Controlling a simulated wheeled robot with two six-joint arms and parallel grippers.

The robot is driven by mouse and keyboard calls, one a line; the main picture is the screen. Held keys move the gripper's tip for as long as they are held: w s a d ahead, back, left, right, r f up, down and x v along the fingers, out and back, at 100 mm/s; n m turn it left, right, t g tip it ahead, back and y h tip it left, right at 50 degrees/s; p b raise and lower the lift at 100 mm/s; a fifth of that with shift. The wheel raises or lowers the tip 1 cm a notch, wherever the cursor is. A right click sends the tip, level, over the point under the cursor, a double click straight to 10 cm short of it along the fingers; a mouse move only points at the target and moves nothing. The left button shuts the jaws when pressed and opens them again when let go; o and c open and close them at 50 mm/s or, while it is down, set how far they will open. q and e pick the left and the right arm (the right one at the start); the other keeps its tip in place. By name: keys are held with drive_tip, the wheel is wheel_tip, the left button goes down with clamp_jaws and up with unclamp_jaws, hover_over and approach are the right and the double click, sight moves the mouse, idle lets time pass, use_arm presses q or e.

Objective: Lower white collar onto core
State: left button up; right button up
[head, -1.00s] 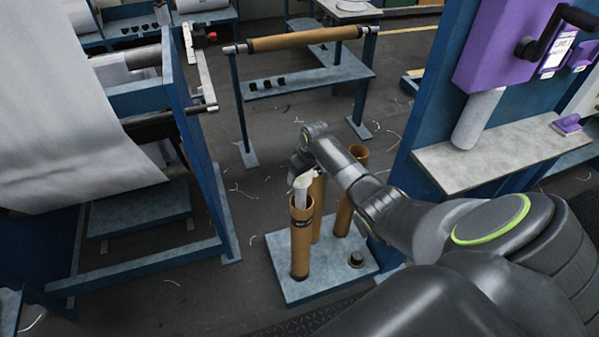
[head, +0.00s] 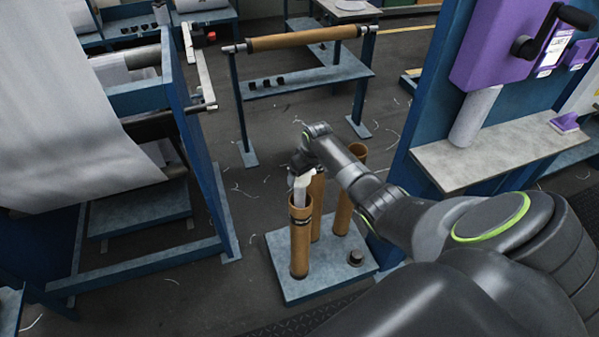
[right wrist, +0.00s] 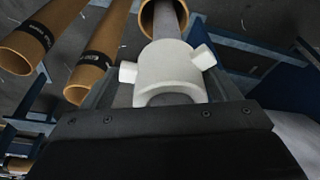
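The white collar (right wrist: 168,72) has two side pegs and a rounded notch in its near edge. My right gripper (head: 301,172) is shut on it, with dark finger parts beside it in the right wrist view. A grey rod (right wrist: 171,18) extends from the collar into the open mouth of a brown core (right wrist: 151,20). In the head view, the collar (head: 304,181) is just above the front core (head: 300,246), which stands upright with a dark band near its top. The collar's exact contact with the core's rim is unclear. My left gripper is not in view.
Two other brown tubes (head: 343,208) (head: 317,205) stand behind the front core on a grey-blue base plate (head: 300,289). A small dark knob (head: 355,258) sits on the plate. A blue frame (head: 205,180) stands left, and a purple machine (head: 505,45) stands right.

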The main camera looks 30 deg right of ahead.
drive_tip(key=shift+o, duration=1)
drive_tip(key=shift+s+d+f, duration=0.45)
drive_tip(key=shift+s+d, duration=0.15)
drive_tip(key=shift+s, duration=0.05)
drive_tip(key=shift+a, duration=0.1)
drive_tip(key=shift+w+r, duration=0.1)
drive_tip(key=shift+r, duration=0.35)
drive_tip(key=v, duration=1.7)
drive_tip(key=shift+w+a, duration=0.1)
